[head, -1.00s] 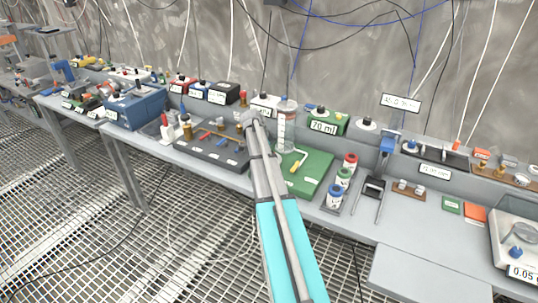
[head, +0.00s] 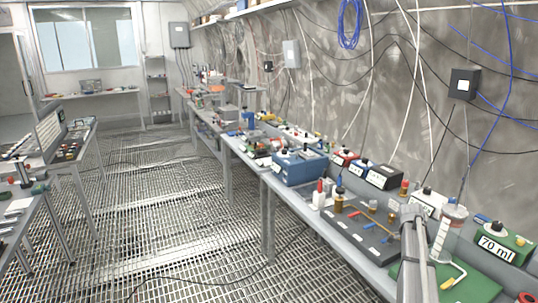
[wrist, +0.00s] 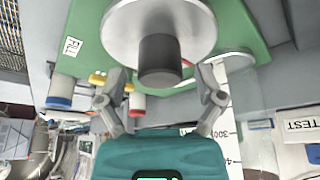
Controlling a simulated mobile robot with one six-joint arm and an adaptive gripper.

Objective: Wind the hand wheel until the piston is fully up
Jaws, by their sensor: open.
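The hand wheel (wrist: 140,22), a pale grey disc with a dark upright knob (wrist: 160,58), fills the top middle of the wrist view over a green base (wrist: 240,30). My gripper (wrist: 163,84) is open and empty, its fingertips to either side of the knob's near end, apart from it. Whether the knob lies between them in depth I cannot tell. A clear cylinder with a scale (head: 447,235) stands in the head view beside my arm, and its scale also shows in the wrist view (wrist: 228,125). The piston's height is unclear. My arm hides the wheel in the head view.
A green box marked 70 ml (head: 495,247) stands right of the cylinder. A dark tray (head: 355,225) with small parts and a blue box (head: 300,168) lie to the left. Red-capped and blue-banded bottles (wrist: 62,90) stand near the gripper. Open grating floor lies left of the bench.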

